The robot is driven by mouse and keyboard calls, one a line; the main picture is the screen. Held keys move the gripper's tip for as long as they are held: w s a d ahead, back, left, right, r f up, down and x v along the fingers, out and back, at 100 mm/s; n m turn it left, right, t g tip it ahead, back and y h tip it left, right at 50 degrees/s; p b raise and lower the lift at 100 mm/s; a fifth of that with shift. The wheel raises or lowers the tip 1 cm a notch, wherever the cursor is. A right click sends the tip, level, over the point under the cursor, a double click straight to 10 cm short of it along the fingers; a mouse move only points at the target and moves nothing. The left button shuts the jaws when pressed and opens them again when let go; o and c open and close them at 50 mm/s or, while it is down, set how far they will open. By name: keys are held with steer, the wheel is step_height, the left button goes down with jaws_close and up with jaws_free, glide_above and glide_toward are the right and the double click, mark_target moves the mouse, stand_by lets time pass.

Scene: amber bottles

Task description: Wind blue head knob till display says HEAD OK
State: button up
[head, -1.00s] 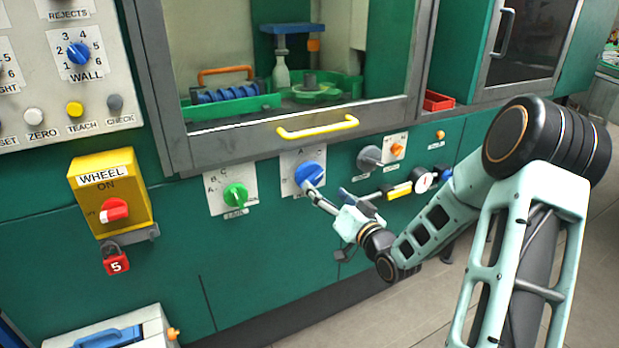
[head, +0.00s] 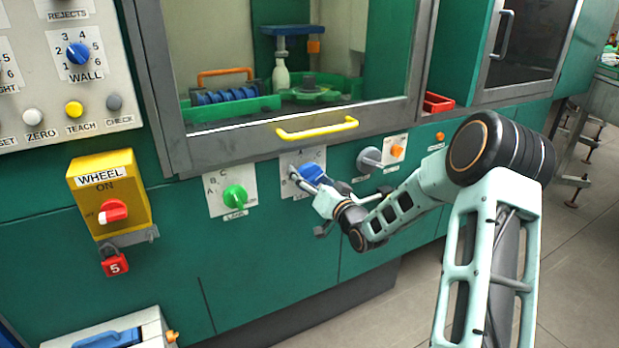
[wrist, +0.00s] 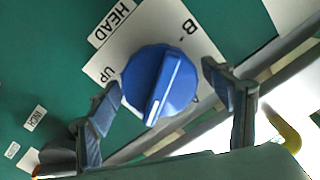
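The blue head knob (head: 312,173) sits on a white plate on the machine's green front, below the yellow handle. In the wrist view the knob (wrist: 160,84) shows a pale pointer line, and the plate reads HEAD, UP and B. My gripper (wrist: 162,88) is open, one finger on each side of the knob; I cannot tell whether either finger touches it. In the head view my gripper (head: 306,186) is at the knob's lower left and partly covers the plate. No display with HEAD OK is legible.
The green knob (head: 235,197) is close on the left; a grey knob (head: 369,159) and an orange knob (head: 397,151) are on the right. The yellow handle (head: 317,128) juts out just above. The yellow WHEEL box (head: 108,196) with a red lock stands farther left.

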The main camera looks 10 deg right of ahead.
steer(key=c, duration=0.9)
steer(key=shift+f+b, duration=0.1)
steer(key=shift+b, duration=0.2)
steer(key=shift+c, duration=0.2)
steer(key=shift+n+b, duration=0.3)
steer(key=shift+b, duration=0.05)
steer(key=shift+f+b, duration=0.15)
steer(key=shift+b, duration=0.25)
steer(key=shift+r+n+b, duration=0.2)
steer(key=shift+n+b, duration=0.35)
steer(key=shift+n, duration=0.15)
steer(key=o, duration=1.2)
steer(key=shift+c, duration=0.2)
